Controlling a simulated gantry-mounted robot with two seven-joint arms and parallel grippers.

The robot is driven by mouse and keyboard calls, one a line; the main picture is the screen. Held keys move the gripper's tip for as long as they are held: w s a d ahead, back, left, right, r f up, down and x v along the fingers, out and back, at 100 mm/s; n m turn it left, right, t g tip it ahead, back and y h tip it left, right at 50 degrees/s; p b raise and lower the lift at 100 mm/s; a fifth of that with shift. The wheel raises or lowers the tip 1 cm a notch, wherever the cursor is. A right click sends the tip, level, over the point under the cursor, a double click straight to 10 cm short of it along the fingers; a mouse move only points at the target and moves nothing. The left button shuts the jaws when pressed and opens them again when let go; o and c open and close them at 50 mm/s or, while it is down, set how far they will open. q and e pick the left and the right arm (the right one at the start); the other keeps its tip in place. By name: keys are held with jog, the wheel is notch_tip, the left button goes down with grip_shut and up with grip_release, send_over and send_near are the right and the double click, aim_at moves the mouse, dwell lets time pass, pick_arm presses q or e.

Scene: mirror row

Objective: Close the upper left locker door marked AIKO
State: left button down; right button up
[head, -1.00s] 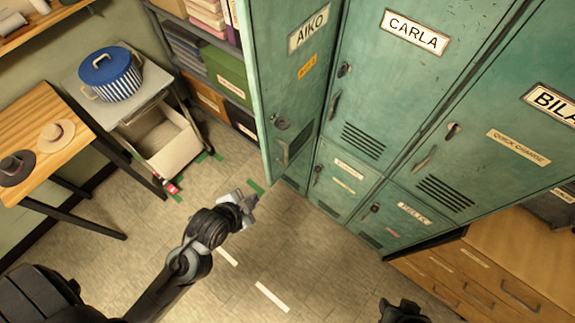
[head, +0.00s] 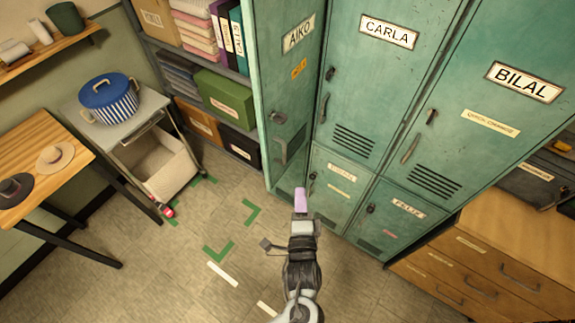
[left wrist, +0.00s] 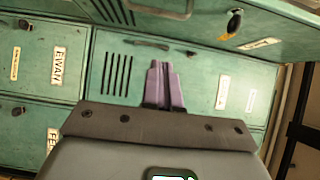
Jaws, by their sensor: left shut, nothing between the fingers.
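The AIKO door (head: 303,85) is a teal metal door in the head view, left of the CARLA door. It stands open, angled away from the flat row, with its pale side edge showing at the left. Its dark latch and handle (head: 292,148) are low on its face. My left gripper (head: 300,198), with pinkish-purple fingers, is shut and empty. In the head view it overlaps the area by the door's lower end; I cannot tell whether it touches. My right gripper is out of view.
The closed CARLA (head: 375,90) and BILAL (head: 485,120) doors are to the right, with smaller lockers below. A wooden drawer unit (head: 480,270) is at lower right. A trolley (head: 120,135) with a blue pot (head: 108,98) stands at left. Open floor with green corner marks lies between.

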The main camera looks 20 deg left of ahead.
pick_arm(q)
jog(key=w+a+b, duration=0.6)
jog(key=w+b, duration=0.3)
jog(key=shift+w+a, duration=0.25)
jog(key=shift+a, duration=0.15)
jog(key=shift+a+f, duration=0.1)
jog(key=shift+a, duration=0.05)
